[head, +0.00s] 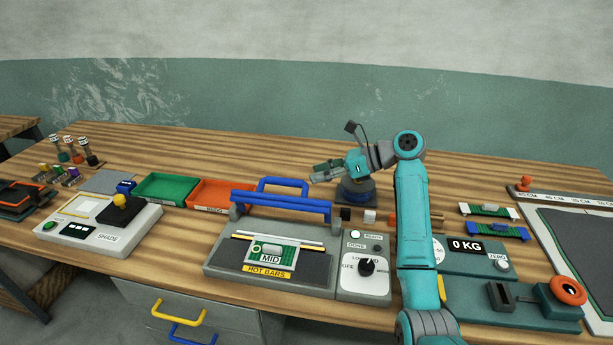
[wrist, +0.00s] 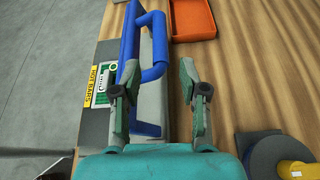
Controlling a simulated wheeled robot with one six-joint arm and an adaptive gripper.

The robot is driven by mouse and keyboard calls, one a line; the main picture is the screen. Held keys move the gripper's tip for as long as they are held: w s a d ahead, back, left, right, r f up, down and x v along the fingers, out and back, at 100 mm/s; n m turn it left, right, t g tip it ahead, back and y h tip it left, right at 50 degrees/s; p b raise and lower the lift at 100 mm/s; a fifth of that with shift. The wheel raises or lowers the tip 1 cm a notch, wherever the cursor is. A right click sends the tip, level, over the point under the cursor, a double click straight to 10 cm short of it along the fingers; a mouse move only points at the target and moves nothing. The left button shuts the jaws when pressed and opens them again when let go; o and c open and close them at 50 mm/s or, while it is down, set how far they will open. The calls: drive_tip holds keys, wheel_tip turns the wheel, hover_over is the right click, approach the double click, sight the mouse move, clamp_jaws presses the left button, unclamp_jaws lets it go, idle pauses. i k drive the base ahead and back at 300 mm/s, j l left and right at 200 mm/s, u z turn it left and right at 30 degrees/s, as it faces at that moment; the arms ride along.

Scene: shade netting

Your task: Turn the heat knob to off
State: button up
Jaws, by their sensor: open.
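The heat knob (head: 367,267) is a black dial with a white pointer, on the light control panel (head: 365,290) beside the hot bars unit (head: 270,262). Its pointer points roughly up, near the low and mid marks; the off mark is at its left. My gripper (head: 318,174) is open and empty, above the bench behind the unit, well away from the knob. The knob is out of the wrist view.
The blue handle bar (head: 282,203) rises at the back of the hot bars unit. My arm stands right of the panel, close to the scale (head: 465,247). Green (head: 168,188) and orange (head: 222,194) trays lie behind left. A dark blue disc (head: 357,192) stands under my wrist.

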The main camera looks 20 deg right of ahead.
sight(366, 267)
drive_tip(key=k, duration=1)
